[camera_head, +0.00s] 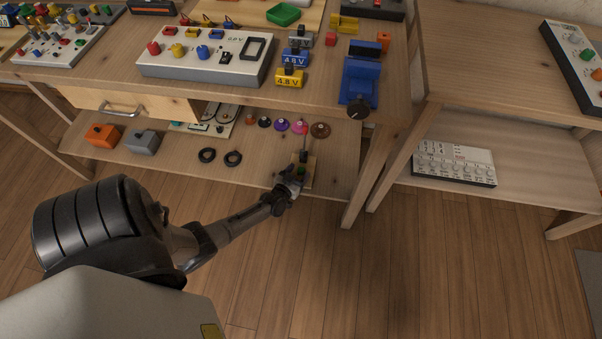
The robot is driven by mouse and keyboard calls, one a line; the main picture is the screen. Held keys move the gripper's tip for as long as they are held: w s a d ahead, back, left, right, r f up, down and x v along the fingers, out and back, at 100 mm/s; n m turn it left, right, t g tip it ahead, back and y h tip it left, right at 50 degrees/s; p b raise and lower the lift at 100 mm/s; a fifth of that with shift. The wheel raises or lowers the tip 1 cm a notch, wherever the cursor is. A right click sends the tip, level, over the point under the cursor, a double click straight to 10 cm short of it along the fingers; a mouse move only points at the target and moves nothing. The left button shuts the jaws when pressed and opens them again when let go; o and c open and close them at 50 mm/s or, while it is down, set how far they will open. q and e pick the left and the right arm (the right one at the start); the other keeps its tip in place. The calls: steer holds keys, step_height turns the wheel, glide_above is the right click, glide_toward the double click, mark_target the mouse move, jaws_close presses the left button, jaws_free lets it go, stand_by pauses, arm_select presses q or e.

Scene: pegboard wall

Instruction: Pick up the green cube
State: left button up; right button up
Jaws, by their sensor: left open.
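A small dark green cube (301,170) sits on a small wooden base (309,179) at the front edge of the lower shelf. A thin dark upright rod or peg stands just behind it. My left arm reaches in from the left. My left gripper (296,176) is at the cube, its fingers open and very close to it. The gripper partly hides the cube, and I cannot tell whether the fingers touch it. My right gripper is out of view.
The lower shelf (255,172) also holds a row of coloured discs (298,127), two black rings (220,157), and orange (103,135) and grey (143,142) blocks. The tabletop overhangs above. A table leg (367,176) stands to the right. The floor in front is clear.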

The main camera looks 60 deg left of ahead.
arm_select(q)
steer(key=shift+w+a+f, duration=0.1)
steer(key=shift+w+a, duration=0.05)
steer(key=shift+w, duration=0.05)
steer(key=shift+s, duration=0.1)
steer(key=c, duration=1.1)
